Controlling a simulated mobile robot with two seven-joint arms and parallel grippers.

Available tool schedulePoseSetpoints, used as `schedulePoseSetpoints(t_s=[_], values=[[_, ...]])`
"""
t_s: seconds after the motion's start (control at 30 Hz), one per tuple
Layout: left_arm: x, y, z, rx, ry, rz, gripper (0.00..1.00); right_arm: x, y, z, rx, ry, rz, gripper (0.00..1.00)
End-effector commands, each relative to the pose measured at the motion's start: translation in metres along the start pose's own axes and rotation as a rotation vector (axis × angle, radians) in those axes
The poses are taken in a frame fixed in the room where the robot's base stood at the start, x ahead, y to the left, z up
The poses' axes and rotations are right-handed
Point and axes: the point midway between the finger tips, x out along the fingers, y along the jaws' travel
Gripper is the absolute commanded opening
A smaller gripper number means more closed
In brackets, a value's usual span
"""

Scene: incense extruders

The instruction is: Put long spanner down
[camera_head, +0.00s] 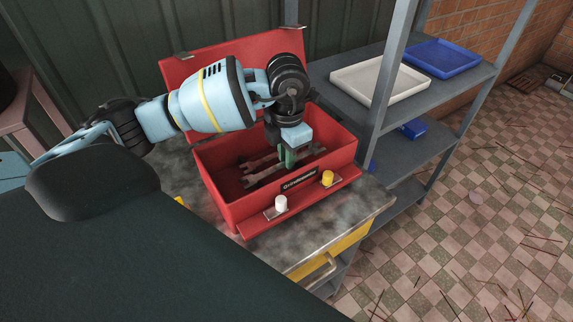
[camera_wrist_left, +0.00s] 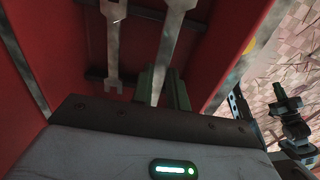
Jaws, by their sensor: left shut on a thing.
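The open red toolbox (camera_head: 222,205) stands on a grey worktop, its lid raised at the back. My left gripper (camera_head: 287,158) points down inside it, its green fingers shut on a grey spanner. In the left wrist view the held long spanner (camera_wrist_left: 172,38) runs between the fingers (camera_wrist_left: 164,88), its near end partly hidden by the gripper. A second grey spanner (camera_wrist_left: 113,45) lies to its left, apart from it, across dark rests. In the head view spanners (camera_head: 262,176) show low in the box; whether the held one touches its rest is unclear.
A white knob (camera_head: 281,203) and a yellow knob (camera_head: 327,178) sit on the toolbox front. Metal shelves at the right hold a white tray (camera_head: 380,82) and a blue tray (camera_head: 441,58). The box walls stand close around the gripper.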

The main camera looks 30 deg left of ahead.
Motion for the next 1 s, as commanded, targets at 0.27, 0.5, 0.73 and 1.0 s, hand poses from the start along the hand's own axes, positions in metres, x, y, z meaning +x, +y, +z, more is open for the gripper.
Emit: schedulePoseSetpoints(t_s=[0.27,0.5,0.73,1.0], values=[[0.031,-0.001,-0.001,0.0,0.003,-0.001,0.0,0.001,-0.002,-0.002,0.011,0.005,0.001,0.0],[0.037,0.0,0.0,0.0,0.0,0.001,0.0,0.001,-0.003,-0.003,0.011,0.006,0.001,0.0],[0.041,0.0,0.0,0.001,0.001,0.0,0.0,0.001,-0.002,-0.001,0.008,0.002,0.0,0.0],[0.04,0.0,0.0,0.001,0.001,0.0,0.38,0.001,0.0,-0.001,0.001,0.002,0.0,0.0]])
